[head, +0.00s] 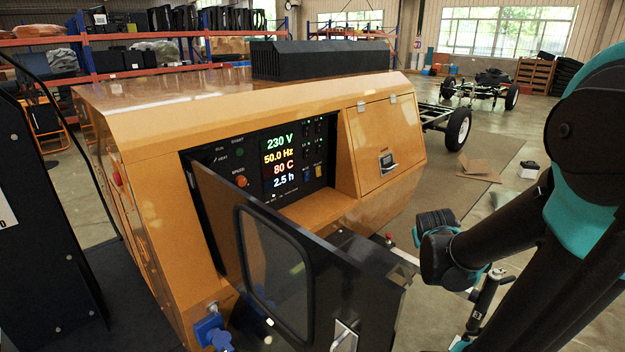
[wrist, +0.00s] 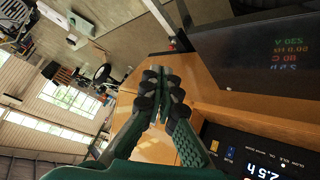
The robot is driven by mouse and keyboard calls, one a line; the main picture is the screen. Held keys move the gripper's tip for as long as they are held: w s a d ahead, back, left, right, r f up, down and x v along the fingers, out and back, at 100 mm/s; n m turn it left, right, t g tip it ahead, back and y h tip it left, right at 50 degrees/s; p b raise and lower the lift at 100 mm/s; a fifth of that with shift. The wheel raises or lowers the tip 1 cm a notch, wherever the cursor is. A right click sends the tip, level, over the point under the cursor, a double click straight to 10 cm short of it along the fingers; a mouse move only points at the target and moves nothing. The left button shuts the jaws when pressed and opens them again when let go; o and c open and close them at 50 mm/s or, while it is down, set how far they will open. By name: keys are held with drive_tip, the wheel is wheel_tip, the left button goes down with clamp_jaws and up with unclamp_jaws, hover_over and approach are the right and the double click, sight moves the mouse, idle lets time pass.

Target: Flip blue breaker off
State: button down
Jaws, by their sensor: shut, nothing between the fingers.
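The blue breaker (head: 306,174) is a small switch at the lower right of the black control panel (head: 228,178), right of the lit display. A yellow breaker (head: 318,171) sits just right of it. In the wrist view the blue breaker (wrist: 230,153) shows near the bottom, beside the yellow one (wrist: 214,146). Whether its lever is up or down is too small to tell. My gripper (wrist: 160,88) is shut and empty, its black fingertips together. In the wrist picture it lies up and left of the breakers, apart from them.
The panel's dark door (head: 275,262), with a window and latch, stands open in front of the recess. The orange cabinet (head: 375,205) surrounds the panel. A blue connector (head: 212,331) is at the lower left of the cabinet.

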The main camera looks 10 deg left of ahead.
sight(307, 174)
drive_tip(key=w+a+r+n+t+y, duration=0.1)
drive_tip(key=w+a+r+n+t, duration=0.2)
drive_tip(key=w, duration=0.5)
drive_tip(key=w+a+r+n+t+y, duration=0.1)
drive_tip(key=w+a+r+n+t, duration=0.15)
drive_tip(key=w+r, duration=0.4)
drive_tip(key=w+a+r+n+t+y, duration=0.15)
drive_tip(key=w+n+t, duration=0.25)
drive_tip(key=w, duration=0.6)
drive_tip(key=w+a+f+n+y, duration=0.2)
drive_tip(key=w+a+n+y, duration=0.2)
drive_tip(key=a+n+y, duration=0.5)
drive_tip(key=s+a+f+n+g+y, duration=0.1)
drive_tip(key=a+f+n+g+y, duration=0.4)
drive_tip(key=a+f+n, duration=0.3)
drive_tip(key=shift+s+a+f+g, duration=0.4)
drive_tip(key=shift+a+f+g, duration=0.25)
drive_tip(key=shift+a+f, duration=0.45)
drive_tip(key=shift+a+r, duration=0.15)
drive_tip(key=shift+a, duration=0.05)
drive_tip(key=x, duration=1.3)
drive_tip(key=shift+w+a, duration=0.15)
drive_tip(key=shift+a, duration=0.05)
drive_tip(key=shift+w+a+r, duration=0.1)
drive_tip(key=shift+w+a, duration=0.05)
drive_tip(key=shift+a, duration=0.05)
